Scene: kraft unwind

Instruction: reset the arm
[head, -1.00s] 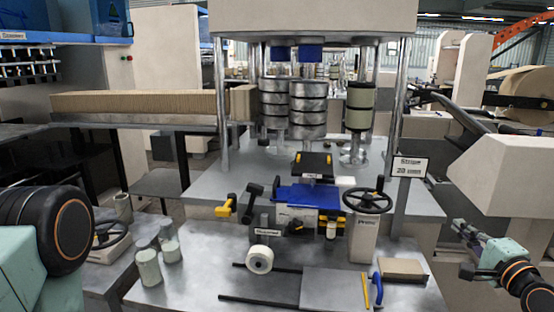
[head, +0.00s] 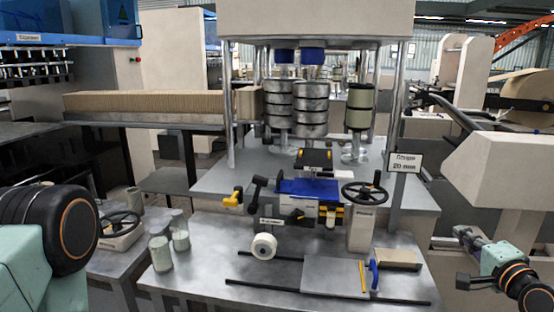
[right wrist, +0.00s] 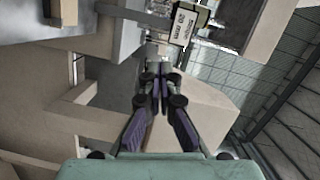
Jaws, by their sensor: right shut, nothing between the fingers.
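My right gripper (head: 461,256) is at the lower right of the head view, to the right of the metal workbench (head: 200,285) and apart from it. In the right wrist view its fingers (right wrist: 157,85) point away from the camera, with the tips together and nothing between them. My left arm comes in at the lower left of the head view as a dark joint with an orange ring. The left gripper is outside the picture.
A beige machine housing (head: 500,170) is above and behind the right gripper.

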